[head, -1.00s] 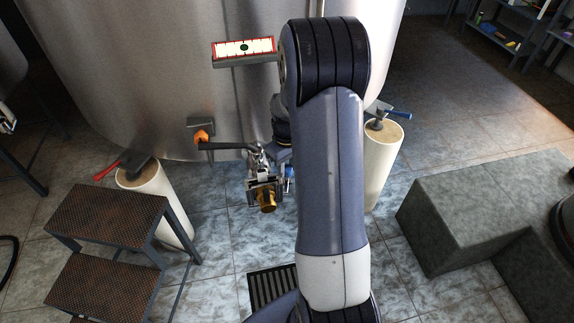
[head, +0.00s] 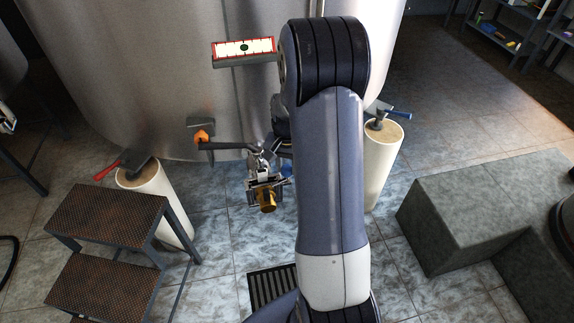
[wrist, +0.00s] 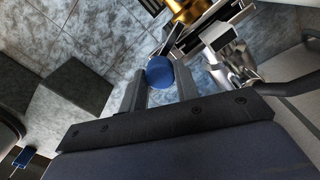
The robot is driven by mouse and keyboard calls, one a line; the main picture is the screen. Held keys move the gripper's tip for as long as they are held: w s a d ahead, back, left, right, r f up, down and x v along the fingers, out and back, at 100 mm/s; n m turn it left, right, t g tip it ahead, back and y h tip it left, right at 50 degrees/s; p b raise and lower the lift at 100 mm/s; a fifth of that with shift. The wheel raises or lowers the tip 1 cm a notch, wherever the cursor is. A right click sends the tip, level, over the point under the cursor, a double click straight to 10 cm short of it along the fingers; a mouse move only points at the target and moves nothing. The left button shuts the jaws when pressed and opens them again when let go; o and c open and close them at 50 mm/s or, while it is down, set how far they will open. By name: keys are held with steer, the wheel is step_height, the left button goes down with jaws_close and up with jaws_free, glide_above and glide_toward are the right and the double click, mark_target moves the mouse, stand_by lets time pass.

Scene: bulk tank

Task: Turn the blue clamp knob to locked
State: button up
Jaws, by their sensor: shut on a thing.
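The blue clamp knob (wrist: 160,72) shows as a round blue end in the wrist view. The fingers of my gripper (wrist: 159,80) stand on either side of it and are shut on it. The knob sits beside a metal clamp with a brass fitting (wrist: 188,10). In the head view, the clamp's brass fitting (head: 267,200) hangs in front of the tank, left of my arm. Only a small patch of blue (head: 287,170) shows there beside the arm. My arm hides most of the gripper, and the knob's turn angle cannot be read.
Two pale pillars carry a red handle (head: 107,170) and a blue handle (head: 397,114). A step stool (head: 115,215) stands left, and grey blocks (head: 465,210) stand right.

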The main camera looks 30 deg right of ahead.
mark_target(287, 168)
steer(key=shift+m, duration=1.8)
steer(key=o, duration=1)
steer(key=shift+r, duration=0.1)
step_height(287, 168, up, 11)
steer(key=shift+f+p, duration=0.15)
steer(key=shift+p, duration=0.3)
